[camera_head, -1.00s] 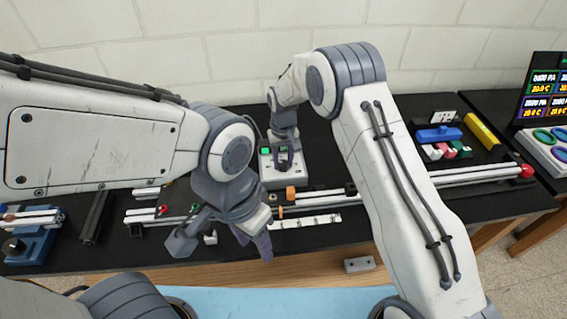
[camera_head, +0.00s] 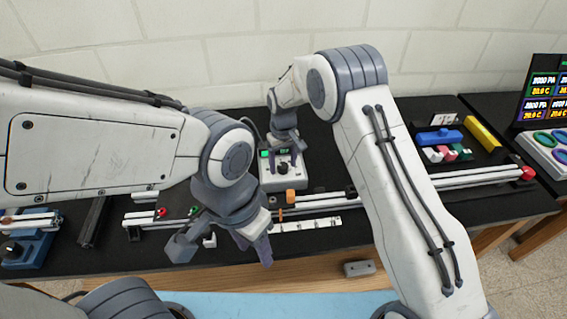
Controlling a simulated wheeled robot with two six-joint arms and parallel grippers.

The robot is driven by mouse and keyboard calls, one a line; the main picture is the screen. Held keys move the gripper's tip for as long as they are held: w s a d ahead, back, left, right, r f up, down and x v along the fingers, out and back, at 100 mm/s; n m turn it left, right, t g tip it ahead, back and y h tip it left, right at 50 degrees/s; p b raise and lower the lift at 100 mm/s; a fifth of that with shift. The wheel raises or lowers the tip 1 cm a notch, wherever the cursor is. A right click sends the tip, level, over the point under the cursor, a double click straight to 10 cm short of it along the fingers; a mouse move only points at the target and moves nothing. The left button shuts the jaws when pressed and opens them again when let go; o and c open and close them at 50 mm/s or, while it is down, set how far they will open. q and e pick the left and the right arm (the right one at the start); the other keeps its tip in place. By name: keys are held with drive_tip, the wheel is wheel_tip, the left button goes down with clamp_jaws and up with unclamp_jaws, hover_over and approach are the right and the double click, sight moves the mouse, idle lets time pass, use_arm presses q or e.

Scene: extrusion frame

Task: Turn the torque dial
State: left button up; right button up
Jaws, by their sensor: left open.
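The torque dial appears to be the black knob (camera_head: 283,168) on the front of a light grey control box (camera_head: 270,185) with a small green display, at the back middle of the table. My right gripper (camera_head: 283,158) is over the box with its fingers apart on either side, just above the dial. The dial shows between and below the fingertips, and I see no finger touching it. My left gripper (camera_head: 222,248) is open and empty over the table's front edge, well in front of the box.
Aluminium extrusion rails (camera_head: 450,181) with an orange block (camera_head: 290,196) lie in front of the box. A white marked strip (camera_head: 308,224) lies nearer. A blue fixture (camera_head: 35,245) stands far left, and coloured parts (camera_head: 440,136) lie back right. A grey block (camera_head: 359,268) is at the front edge.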

sight(283, 165)
wheel_tip(283, 165, up, 10)
drive_tip(key=b, duration=0.3)
drive_tip(key=shift+r, duration=0.25)
idle(0.4)
drive_tip(key=s+a+r+n, duration=0.1)
drive_tip(key=s+r, duration=0.2)
drive_tip(key=s, duration=0.5)
drive_tip(key=s+a+r, duration=0.1)
drive_tip(key=s+r, duration=0.2)
drive_tip(key=s, duration=0.6)
drive_tip(key=s+d+f, duration=0.1)
drive_tip(key=s+d, duration=0.2)
drive_tip(key=s, duration=0.6)
drive_tip(key=s+d+y, duration=0.1)
drive_tip(key=s+d, duration=0.2)
drive_tip(key=s, duration=0.6)
drive_tip(key=shift+d+f+n, duration=0.3)
drive_tip(key=shift+f+n, duration=0.1)
